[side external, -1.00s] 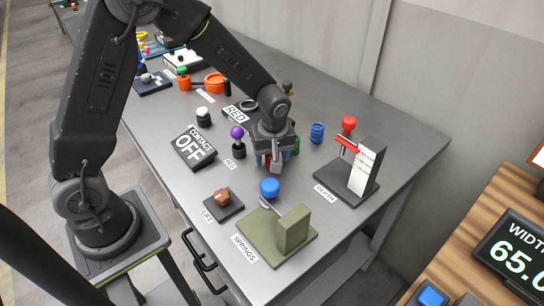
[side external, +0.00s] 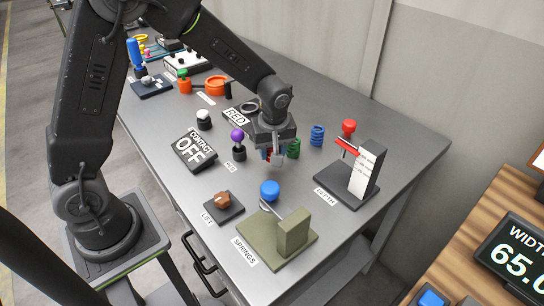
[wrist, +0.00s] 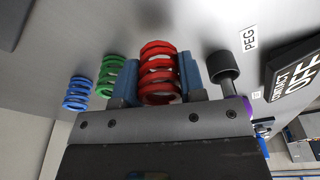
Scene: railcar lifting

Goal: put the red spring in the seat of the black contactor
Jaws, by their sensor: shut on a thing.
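The red spring (wrist: 160,72) stands between the blue-padded jaws of my gripper (wrist: 158,80) in the wrist view. In the side view my gripper (side external: 272,158) is shut on the red spring (side external: 267,153), mostly hidden by the jaws; it appears lifted a little above the grey table. A dark ring-shaped part (side external: 249,106) lies behind the sign reading RED (side external: 236,117); it may belong to the black contactor, but its seat cannot be made out. A black panel reading CONTACT OFF (side external: 195,148) lies left of my gripper.
A green spring (side external: 294,149) and a blue spring (side external: 317,134) stand right of my gripper. A purple-knobbed peg (side external: 238,142) stands close on its left. The depth stand (side external: 362,168) is further right, the olive springs block (side external: 293,232) in front.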

